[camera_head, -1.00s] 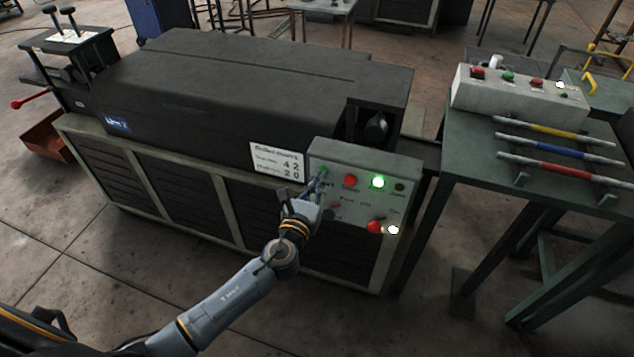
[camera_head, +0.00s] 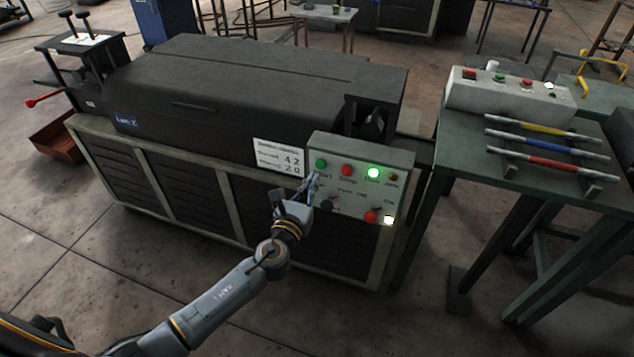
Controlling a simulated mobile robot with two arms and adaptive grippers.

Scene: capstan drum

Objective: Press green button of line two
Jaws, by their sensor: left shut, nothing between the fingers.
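A grey control panel (camera_head: 358,150) is on the right front of the dark machine (camera_head: 230,95), which bears a blue "Line 2" label (camera_head: 126,119). The panel's green button (camera_head: 321,163) shows at its upper left, next to a red button (camera_head: 347,170). A lit green lamp (camera_head: 373,173) is to the right of them. My left gripper (camera_head: 313,182) is shut and empty, with its tips just below the green button. A small gap seems to show between them, but depth is hard to judge. My right gripper is not in view.
A white sign (camera_head: 278,156) with numbers is left of the panel. A black knob, a red button (camera_head: 371,217) and a lit white lamp (camera_head: 388,220) are lower on it. A green table (camera_head: 465,150) at right carries a control box (camera_head: 508,92) and coloured bars.

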